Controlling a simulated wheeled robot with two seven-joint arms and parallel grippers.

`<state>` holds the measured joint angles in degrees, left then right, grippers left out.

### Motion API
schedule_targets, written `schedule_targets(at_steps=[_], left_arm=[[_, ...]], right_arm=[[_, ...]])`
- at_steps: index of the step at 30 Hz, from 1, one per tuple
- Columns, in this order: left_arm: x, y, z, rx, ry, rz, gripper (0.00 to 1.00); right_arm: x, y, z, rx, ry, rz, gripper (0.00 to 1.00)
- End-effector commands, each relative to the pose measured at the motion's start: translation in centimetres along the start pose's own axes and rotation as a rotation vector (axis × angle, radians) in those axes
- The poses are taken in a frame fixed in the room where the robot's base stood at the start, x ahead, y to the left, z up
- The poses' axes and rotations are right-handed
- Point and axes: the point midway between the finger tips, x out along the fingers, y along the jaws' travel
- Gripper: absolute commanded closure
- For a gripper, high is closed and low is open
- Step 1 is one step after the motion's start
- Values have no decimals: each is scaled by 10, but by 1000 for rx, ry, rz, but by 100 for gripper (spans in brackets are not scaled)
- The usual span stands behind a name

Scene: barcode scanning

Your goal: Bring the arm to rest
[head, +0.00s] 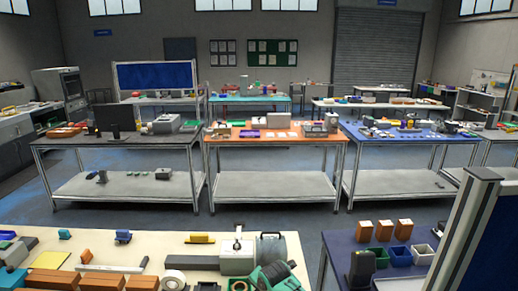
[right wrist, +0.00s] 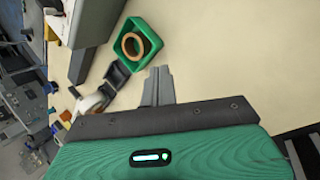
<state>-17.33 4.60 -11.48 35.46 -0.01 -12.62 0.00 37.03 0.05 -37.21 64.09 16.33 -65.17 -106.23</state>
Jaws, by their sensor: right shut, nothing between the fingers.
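My right gripper (right wrist: 158,86) shows in the right wrist view with its grey fingers together and nothing between them. It is above the cream tabletop (right wrist: 215,65), close to a green square tray (right wrist: 152,27) that holds a brown ring (right wrist: 132,45). The fingers are apart from the tray in the picture; their height above the table is hard to tell. In the head view, the green part of my right arm is at the bottom centre, right of the tray, and its fingertips are not clear. My left gripper is in neither view.
A grey box-shaped device (head: 238,259) stands on the cream table (head: 130,245), with a white roll (head: 172,280) and several small items to its left. A dark blue table (head: 342,245) on the right holds brown boxes (head: 384,228) and small bins. A floor gap separates the two tables.

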Motion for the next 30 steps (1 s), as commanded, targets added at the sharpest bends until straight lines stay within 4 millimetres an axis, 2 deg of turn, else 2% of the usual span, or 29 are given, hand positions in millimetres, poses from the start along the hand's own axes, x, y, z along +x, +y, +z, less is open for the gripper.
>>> schedule_targets(at_steps=[1, 6, 14, 20, 24, 27, 30], left_arm=[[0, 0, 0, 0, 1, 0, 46], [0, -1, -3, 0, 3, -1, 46], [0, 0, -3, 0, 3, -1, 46], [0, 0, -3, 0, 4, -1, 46], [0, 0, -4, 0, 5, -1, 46], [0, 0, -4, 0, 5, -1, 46], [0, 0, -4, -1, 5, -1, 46]], right_arm=[[-1, -17, -17, 89, 22, 1, 100], [-15, -66, -58, 408, 67, -11, 100], [-56, -152, -101, 910, 80, -60, 100], [-103, -223, -123, 1297, 37, -107, 100], [-143, -272, -136, 1564, -20, -134, 100], [-173, -302, -143, 1734, -70, -148, 100], [-197, -323, -148, 1860, -113, -153, 100]])
